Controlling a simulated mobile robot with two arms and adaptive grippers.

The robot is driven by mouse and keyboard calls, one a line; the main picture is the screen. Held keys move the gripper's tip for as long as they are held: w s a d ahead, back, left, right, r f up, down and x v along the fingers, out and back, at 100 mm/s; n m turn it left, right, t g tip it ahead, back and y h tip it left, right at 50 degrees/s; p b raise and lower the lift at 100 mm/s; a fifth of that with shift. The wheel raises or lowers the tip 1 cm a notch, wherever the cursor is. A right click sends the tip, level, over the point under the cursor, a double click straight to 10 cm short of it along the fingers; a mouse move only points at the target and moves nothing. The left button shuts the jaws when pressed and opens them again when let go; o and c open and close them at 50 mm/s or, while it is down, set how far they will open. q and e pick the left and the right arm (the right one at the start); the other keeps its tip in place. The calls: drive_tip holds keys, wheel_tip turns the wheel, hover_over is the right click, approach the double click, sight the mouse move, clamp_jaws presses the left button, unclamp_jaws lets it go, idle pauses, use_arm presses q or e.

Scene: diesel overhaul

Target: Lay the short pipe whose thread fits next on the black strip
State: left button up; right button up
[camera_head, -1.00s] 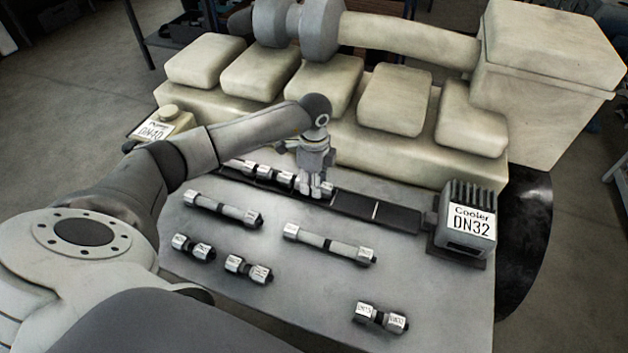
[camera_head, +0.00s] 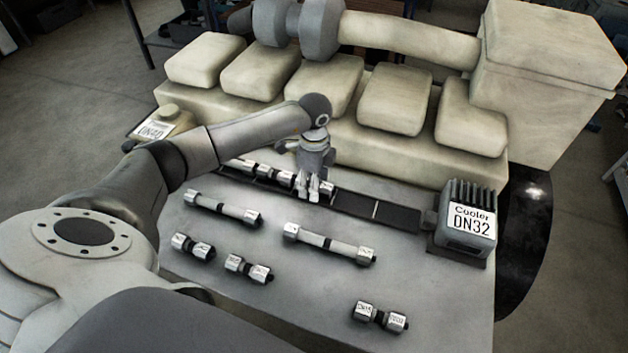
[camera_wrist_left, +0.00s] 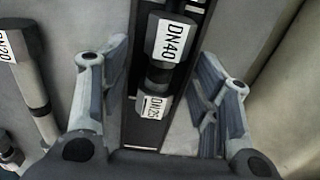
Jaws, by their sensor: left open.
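The black strip (camera_head: 350,203) runs along the back of the grey table. Short pipes (camera_head: 264,172) lie in a row on its left part. My left gripper (camera_head: 309,192) is over the strip at the right end of that row. In the left wrist view, my left gripper (camera_wrist_left: 160,105) is open, with fingers on either side of a short pipe (camera_wrist_left: 158,75) marked DN40 and DN25, which lies on the strip. Loose short pipes lie on the table: two at front left (camera_head: 193,248) (camera_head: 248,269) and one at front right (camera_head: 380,318). Their labels are too small to read surely.
Two longer pipes (camera_head: 222,208) (camera_head: 329,243) lie mid-table; one pipe in the left wrist view (camera_wrist_left: 30,80) reads DN20. A Cooler DN32 block (camera_head: 465,220) stands at the strip's right end, a DN40 block (camera_head: 165,121) at its left. The beige engine (camera_head: 395,150) rises behind.

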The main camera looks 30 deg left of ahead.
use_arm(q)
wheel_tip(320, 180, up, 12)
idle(0.4)
drive_tip(key=shift+f, duration=0.1)
idle(0.6)
